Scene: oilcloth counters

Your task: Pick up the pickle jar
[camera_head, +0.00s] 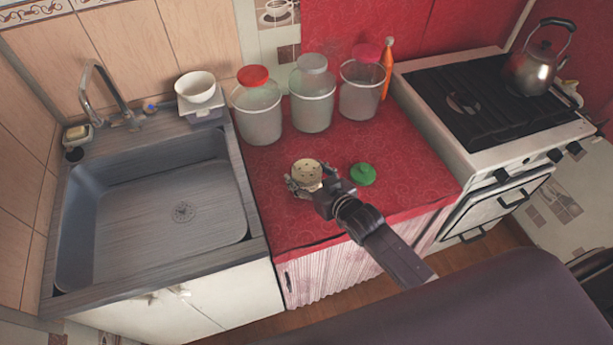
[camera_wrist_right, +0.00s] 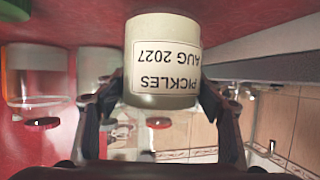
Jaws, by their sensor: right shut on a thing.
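The pickle jar (camera_head: 307,171) is a small cream jar with a dotted top, at the front left of the red counter (camera_head: 405,170). In the right wrist view the jar (camera_wrist_right: 162,60) fills the upper middle, and its label reads "PICKLES AUG 2027", upside down. My right gripper (camera_head: 308,183) is shut on the jar, with one dark finger on each side in the right wrist view (camera_wrist_right: 163,103). I cannot tell whether the jar's base touches the counter. My left gripper is not in view.
A green lid-like thing (camera_head: 363,174) lies just right of the jar. Large jars with red (camera_head: 257,115), grey (camera_head: 312,105) and pink (camera_head: 360,95) lids stand behind, with an orange bottle (camera_head: 387,65). The sink (camera_head: 150,215) is left, the stove (camera_head: 490,110) right.

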